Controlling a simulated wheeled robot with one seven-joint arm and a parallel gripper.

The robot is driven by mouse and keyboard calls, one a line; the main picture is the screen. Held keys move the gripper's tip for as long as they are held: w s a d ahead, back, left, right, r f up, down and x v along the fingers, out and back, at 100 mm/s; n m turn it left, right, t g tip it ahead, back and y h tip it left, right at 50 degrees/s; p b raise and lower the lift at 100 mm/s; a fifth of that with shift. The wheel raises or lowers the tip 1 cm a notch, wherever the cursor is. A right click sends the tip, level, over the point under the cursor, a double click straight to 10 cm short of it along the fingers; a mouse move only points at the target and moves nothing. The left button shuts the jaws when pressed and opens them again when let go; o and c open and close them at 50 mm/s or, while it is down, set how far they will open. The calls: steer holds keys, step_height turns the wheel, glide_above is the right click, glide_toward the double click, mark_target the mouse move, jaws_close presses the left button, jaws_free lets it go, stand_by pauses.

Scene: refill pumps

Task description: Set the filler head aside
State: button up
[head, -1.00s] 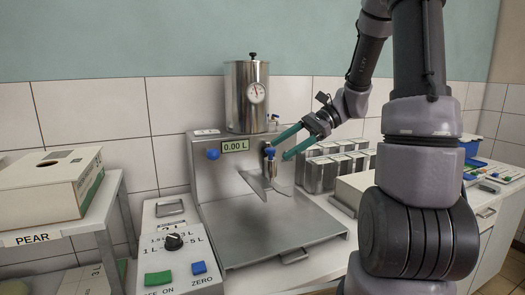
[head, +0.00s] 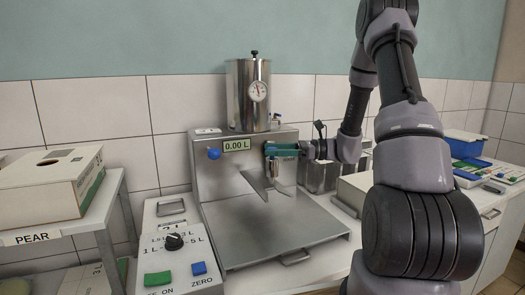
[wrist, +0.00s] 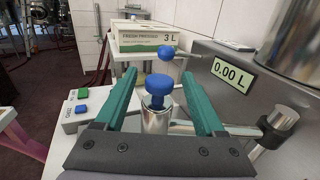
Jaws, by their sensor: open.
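The filler head, a silver cylinder with a blue knob on top, shows in the wrist view (wrist: 156,119). It stands upright between the two teal fingers of my gripper (wrist: 158,64), with gaps on both sides. In the head view my gripper (head: 271,149) is level at the front of the steel filling machine (head: 228,180), just right of its 0.00 L display (head: 236,145). There the fingers and wrist hide most of the filler head. My gripper is open.
A steel tank (head: 247,95) with a gauge tops the machine. A blue ball knob (head: 213,154) sticks out left of the display. The drip tray (head: 280,235) is bare. Metal containers (head: 318,175) stand to the right; a control box (head: 175,250) and carton (head: 50,185) are left.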

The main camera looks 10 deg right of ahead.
steer(key=shift+w+a, duration=0.2)
steer(key=shift+a, duration=0.7)
steer(key=shift+w+a, duration=0.15)
steer(key=shift+a, duration=0.75)
jaws_close()
